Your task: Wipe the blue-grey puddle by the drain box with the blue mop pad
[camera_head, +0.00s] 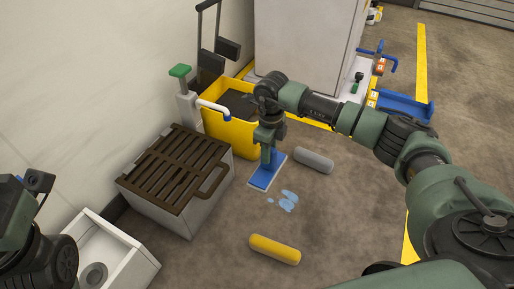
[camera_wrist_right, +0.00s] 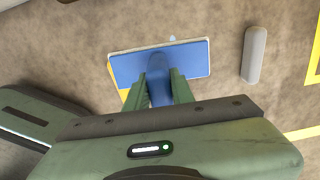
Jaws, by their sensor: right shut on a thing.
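The blue mop pad (camera_head: 264,177) is at floor level beside the drain box (camera_head: 205,205), a grey box with a brown slatted top. My right gripper (camera_head: 268,148) is shut on the pad's blue handle, above the pad. The pad also shows in the right wrist view (camera_wrist_right: 128,67), with the right gripper (camera_wrist_right: 159,90) around its handle. The light-blue puddle (camera_head: 288,201) lies just right of and nearer than the pad; in the wrist view only a small bit shows past the pad's edge. I cannot tell whether the pad touches the floor. My left gripper's fingers are not visible at the lower left.
A grey cylinder (camera_head: 314,160) lies right of the pad and a yellow one (camera_head: 274,249) lies in front of the puddle. A yellow mop bucket (camera_head: 231,134) stands behind the pad. A white open box (camera_head: 110,240) is at lower left. Floor right of the puddle is clear.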

